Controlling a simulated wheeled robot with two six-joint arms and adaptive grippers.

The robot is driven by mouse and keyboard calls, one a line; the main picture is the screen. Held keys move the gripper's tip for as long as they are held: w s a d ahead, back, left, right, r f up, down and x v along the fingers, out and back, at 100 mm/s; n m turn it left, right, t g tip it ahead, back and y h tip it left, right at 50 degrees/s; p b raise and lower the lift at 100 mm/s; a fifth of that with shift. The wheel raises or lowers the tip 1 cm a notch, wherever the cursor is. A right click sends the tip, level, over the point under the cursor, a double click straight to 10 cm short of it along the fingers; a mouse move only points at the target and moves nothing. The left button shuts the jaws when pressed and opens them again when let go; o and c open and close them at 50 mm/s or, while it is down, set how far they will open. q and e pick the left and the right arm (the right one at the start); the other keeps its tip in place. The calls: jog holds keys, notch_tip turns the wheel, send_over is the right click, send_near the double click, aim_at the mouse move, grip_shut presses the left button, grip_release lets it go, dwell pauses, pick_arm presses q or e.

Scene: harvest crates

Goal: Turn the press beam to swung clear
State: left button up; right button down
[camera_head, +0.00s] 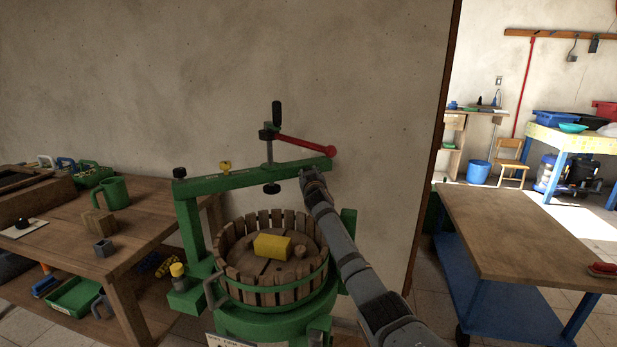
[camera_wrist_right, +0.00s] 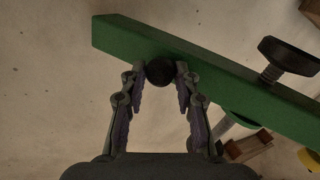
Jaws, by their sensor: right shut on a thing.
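The green press beam (camera_head: 240,179) runs from the green post (camera_head: 190,230) at left over the slatted basket (camera_head: 285,290) towards the right. The beam also crosses the right wrist view (camera_wrist_right: 220,82) at a slant. My right gripper (camera_head: 307,175) is at the beam's near face, close to its free end. In the right wrist view its fingers (camera_wrist_right: 160,74) are closed on a round black knob (camera_wrist_right: 160,71) on the beam. My left gripper is out of view.
A yellow block (camera_head: 272,246) lies on the basket's wooden lid. A wooden bench (camera_head: 150,215) with a green mug (camera_head: 115,193) and small blocks stands at left. A wall is behind the press. A blue-framed table (camera_head: 520,230) stands at right.

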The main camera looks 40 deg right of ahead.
jog(key=shift+d+r, duration=0.1)
jog(key=shift+d, duration=0.2)
jog(key=c, duration=1.3)
grip_release()
jog(key=shift+s, duration=0.1)
jog(key=shift+o, duration=1.4)
jog(key=shift+s+d, duration=0.15)
jog(key=shift+d, duration=0.1)
jog(key=shift+a, duration=0.15)
jog(key=v, duration=1.2)
jog(key=shift+f, duration=0.2)
